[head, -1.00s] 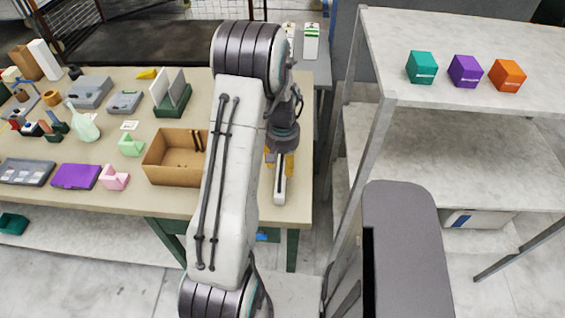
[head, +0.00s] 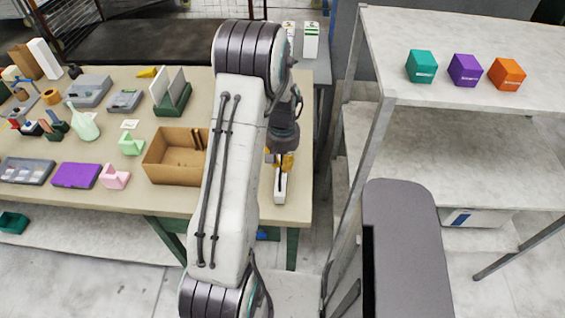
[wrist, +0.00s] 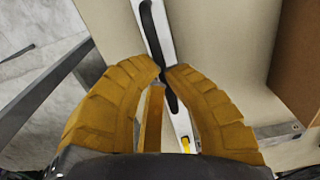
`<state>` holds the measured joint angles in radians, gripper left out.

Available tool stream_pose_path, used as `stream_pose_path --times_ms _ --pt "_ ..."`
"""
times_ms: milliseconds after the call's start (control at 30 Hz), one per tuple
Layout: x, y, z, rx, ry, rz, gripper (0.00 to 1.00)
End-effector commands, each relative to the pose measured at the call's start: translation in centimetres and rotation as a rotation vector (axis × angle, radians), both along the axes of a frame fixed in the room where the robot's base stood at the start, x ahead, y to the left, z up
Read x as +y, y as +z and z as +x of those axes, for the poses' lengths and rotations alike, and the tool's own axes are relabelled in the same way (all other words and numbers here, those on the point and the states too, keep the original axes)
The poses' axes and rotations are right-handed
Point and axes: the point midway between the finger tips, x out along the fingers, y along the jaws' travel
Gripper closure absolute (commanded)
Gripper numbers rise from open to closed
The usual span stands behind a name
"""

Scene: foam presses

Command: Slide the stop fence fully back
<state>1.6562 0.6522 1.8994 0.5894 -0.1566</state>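A narrow white rail with a dark slot (head: 279,187) lies along the right end of the table. It also shows in the wrist view (wrist: 155,28), running down behind my fingertips. I cannot make out the stop fence as a separate part; my fingers may hide it. My gripper (head: 283,160) is low over the far part of the rail. In the wrist view, my gripper's (wrist: 164,72) yellow fingertips are almost together over the slot. I see nothing clearly held between them. A small bright yellow spot (wrist: 186,145) shows on the rail between the fingers.
An open cardboard box (head: 172,172) stands left of the rail, with my arm between them in the head view. Several small items crowd the table's left half. A shelf rack (head: 460,90) with teal, purple and orange boxes stands at the right, past a floor gap.

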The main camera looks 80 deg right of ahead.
Motion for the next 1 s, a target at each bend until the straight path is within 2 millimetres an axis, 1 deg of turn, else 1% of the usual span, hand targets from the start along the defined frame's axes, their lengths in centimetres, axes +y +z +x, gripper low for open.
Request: stream_pose_path --times_ms 467,567,700,1000 --pt "0.1 -0.2 -0.2 0.000 -0.002 0.003 1.00" --pt "0.0 -0.4 -1.2 0.000 -0.004 0.003 1.00" --pt "-0.1 -0.5 -3.2 -0.001 -0.005 0.003 1.00" --pt "-0.1 -0.2 -2.9 -0.001 0.000 0.003 0.73"
